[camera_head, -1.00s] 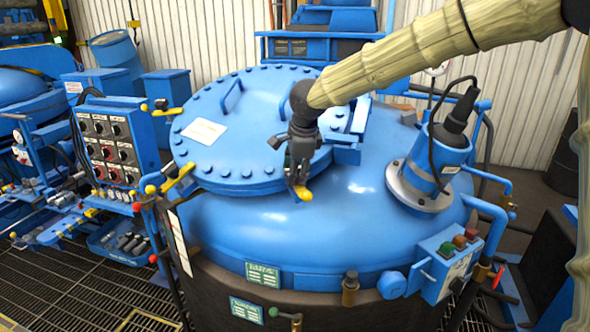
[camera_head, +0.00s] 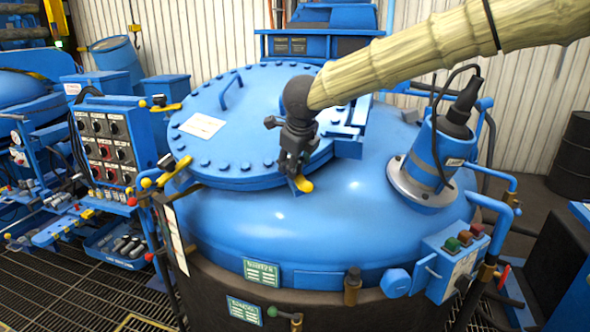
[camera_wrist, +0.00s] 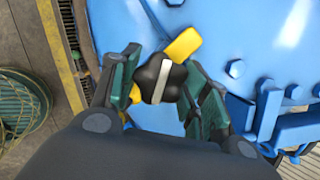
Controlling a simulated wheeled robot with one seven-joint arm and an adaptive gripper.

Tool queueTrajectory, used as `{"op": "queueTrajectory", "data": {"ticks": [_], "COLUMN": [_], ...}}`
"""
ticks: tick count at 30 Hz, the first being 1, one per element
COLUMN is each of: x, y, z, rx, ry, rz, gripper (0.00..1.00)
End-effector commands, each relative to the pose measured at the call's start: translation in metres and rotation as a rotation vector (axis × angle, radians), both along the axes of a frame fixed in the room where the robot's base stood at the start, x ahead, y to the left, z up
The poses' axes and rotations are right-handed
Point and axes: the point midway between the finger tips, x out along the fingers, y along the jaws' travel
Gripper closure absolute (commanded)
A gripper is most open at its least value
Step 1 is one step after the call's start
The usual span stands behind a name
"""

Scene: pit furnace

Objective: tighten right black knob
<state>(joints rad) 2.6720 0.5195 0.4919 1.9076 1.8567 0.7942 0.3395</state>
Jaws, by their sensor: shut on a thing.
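The black knob (camera_wrist: 160,80) is lobed, with a white stripe across its top, and sits on a yellow clamp arm (camera_wrist: 184,45) at the furnace lid's edge. My gripper (camera_wrist: 158,86) is shut around it, one green-padded finger on each side. In the head view my gripper (camera_head: 292,170) points down at the front right rim of the round blue lid (camera_head: 245,115). The yellow clamp arm (camera_head: 303,184) shows just below the fingers. The knob is hidden by the fingers there.
Another yellow clamp (camera_head: 176,170) is at the lid's left edge. A blue cylinder with a cable (camera_head: 430,160) rises on the right. A control panel (camera_head: 105,145) stands left, and a button box (camera_head: 455,262) is at the lower right. Grating covers the floor at left.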

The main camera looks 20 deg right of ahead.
Motion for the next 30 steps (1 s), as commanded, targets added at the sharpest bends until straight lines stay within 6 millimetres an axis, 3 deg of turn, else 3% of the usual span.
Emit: {"op": "queueTrajectory", "data": {"ticks": [15, 30], "x": [0.0005, 0.0004], "y": [0.0004, 0.0004], "z": [-0.002, 0.0004], "rx": [0.13, 0.171], "ry": [-0.097, -0.125], "rz": [-0.378, -0.497], "gripper": [0.78, 0.78]}}
